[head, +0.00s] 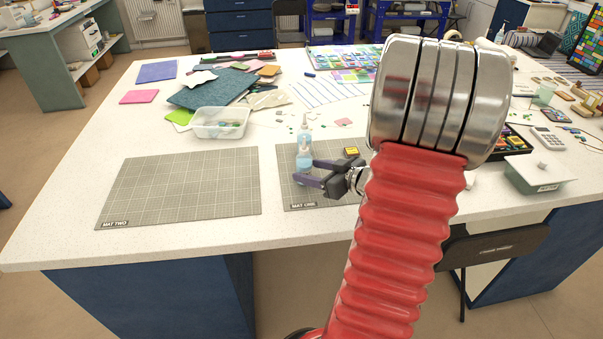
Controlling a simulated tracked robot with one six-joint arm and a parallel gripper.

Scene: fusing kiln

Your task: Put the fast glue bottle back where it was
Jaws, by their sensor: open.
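A pale blue bottle with a narrow, light nozzle (304,151) stands upright on the grid mat labelled MAT ONE (284,190), near its left edge. I cannot read a label on it, or tell whether a second bottle stands right behind it. My gripper (304,170) is open, with its dark fingers at the bottle's lower part, one on each side in the picture. I cannot tell whether they touch it. My red arm and its metal joint hide the right part of this mat.
The mat labelled MAT TWO (180,187) lies empty on the left. Behind it are a clear tub (220,132) and coloured sheets (212,90). A small yellow-and-black box (351,152) stands behind my gripper. A calculator (550,139) lies at the right.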

